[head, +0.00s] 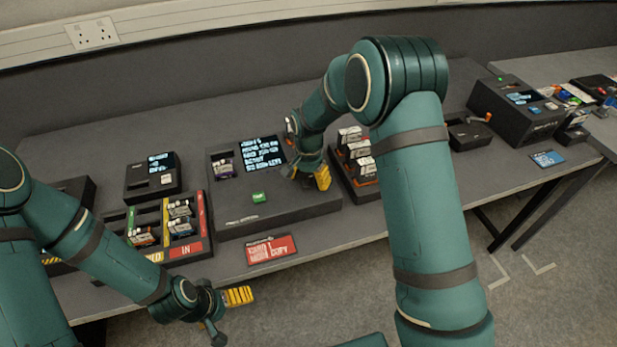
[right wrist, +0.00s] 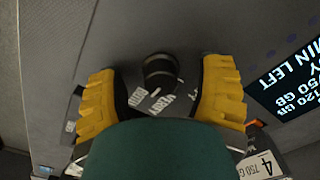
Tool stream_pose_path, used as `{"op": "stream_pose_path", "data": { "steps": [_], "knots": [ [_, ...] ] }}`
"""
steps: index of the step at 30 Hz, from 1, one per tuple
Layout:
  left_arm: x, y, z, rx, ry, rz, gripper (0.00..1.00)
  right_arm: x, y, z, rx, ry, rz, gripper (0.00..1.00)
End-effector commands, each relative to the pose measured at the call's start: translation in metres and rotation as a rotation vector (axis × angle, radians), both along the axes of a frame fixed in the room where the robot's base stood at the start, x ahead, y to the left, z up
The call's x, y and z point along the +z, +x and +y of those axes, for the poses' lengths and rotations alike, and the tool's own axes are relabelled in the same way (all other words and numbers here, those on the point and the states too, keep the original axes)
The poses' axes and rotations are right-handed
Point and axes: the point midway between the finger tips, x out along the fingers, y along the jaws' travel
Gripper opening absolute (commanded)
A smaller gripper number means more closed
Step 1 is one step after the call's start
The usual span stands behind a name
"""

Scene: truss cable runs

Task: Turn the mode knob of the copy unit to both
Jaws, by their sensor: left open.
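The copy unit (head: 235,205) is a dark box on the table with a lit text screen and a green button. I cannot tell where the knob points. My right gripper (head: 307,173) is over the unit's right side, its yellow fingers open on either side of the knob, with gaps visible. In the head view it hides the knob. My left gripper (head: 227,314) is open and empty, in front of the table edge.
A red-labelled card (head: 272,250) lies before the unit. A tray with yellow and red strips (head: 200,222) holds cartridges on the left; another rack (head: 345,181) stands close on the right. A small screen box (head: 150,190) sits behind the tray. The table's back strip is clear.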

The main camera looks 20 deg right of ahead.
Motion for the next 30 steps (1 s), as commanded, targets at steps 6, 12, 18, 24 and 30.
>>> {"op": "stream_pose_path", "data": {
  "steps": [6, 12, 18, 24, 30],
  "knots": [
    [0.0, 0.0, 0.0, 0.0, 0.0, 0.0, 1.0, 0.001, 0.001, 0.0, 0.001, 0.0, -0.003, 0.67],
    [0.0, 0.0, 0.0, 0.0, 0.0, 0.0, 1.0, 0.017, 0.002, 0.0, 0.001, 0.001, -0.006, 0.67],
    [0.0, 0.0, 0.0, 0.0, 0.0, 0.0, 1.0, 0.056, 0.002, 0.0, 0.001, 0.002, -0.01, 0.67],
    [0.0, 0.0, 0.0, 0.0, 0.0, 0.0, 1.0, 0.094, 0.001, 0.0, 0.0, 0.001, -0.006, 0.67],
    [0.0, 0.0, 0.0, 0.0, 0.0, 0.0, 1.0, 0.116, 0.001, 0.0, 0.0, 0.0, -0.004, 0.67]
  ]
}}
